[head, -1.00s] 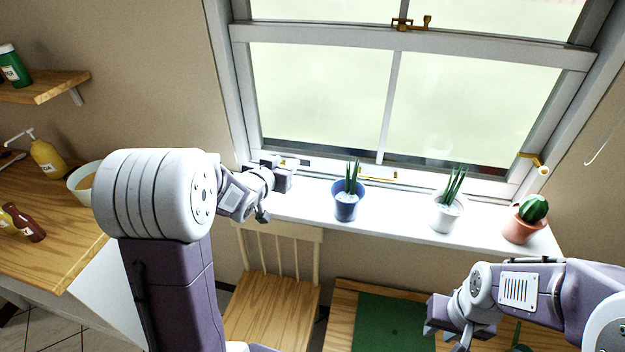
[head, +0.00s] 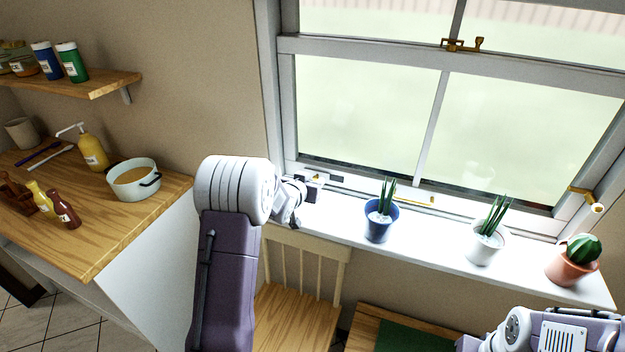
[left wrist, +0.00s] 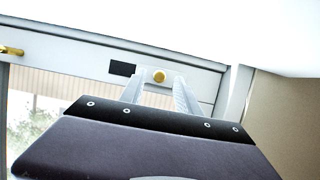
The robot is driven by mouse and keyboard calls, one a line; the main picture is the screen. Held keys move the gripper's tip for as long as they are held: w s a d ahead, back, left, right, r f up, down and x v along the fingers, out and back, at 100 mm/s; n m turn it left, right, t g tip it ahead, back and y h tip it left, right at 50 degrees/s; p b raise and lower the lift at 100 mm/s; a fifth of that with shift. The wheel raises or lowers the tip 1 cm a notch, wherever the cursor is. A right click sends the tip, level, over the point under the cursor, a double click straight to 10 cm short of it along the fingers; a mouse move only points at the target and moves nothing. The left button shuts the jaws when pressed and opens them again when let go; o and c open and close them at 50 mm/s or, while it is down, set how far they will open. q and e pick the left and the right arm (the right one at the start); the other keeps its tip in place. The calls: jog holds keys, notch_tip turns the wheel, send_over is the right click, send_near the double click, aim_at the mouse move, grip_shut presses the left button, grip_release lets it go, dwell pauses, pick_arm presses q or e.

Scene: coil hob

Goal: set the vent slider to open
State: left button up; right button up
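The vent slider's round brass knob (left wrist: 160,76) is on the white window frame in the left wrist view, with a dark slot (left wrist: 122,68) to its left. My left gripper (left wrist: 158,84) is open, its two pale fingers pointing at the frame, one on each side of the knob with gaps showing. How deep the fingers reach around it I cannot tell. In the head view my left gripper (head: 314,182) is at the lower left of the window and hides the knob; the dark slot (head: 336,178) shows just right of it. My right gripper (head: 468,343) is mostly cut off at the bottom edge.
The sill (head: 340,219) bears a blue pot (head: 380,226), a white pot (head: 484,248) and a cactus pot (head: 571,268), right of my left gripper. A chair (head: 296,312) stands below. A counter (head: 100,222) with a white pot of food (head: 135,187) is at left.

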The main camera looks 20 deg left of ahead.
pick_arm(q)
jog(key=shift+w+d, duration=0.1)
jog(key=shift+w, duration=0.05)
grip_shut()
dwell(1.4)
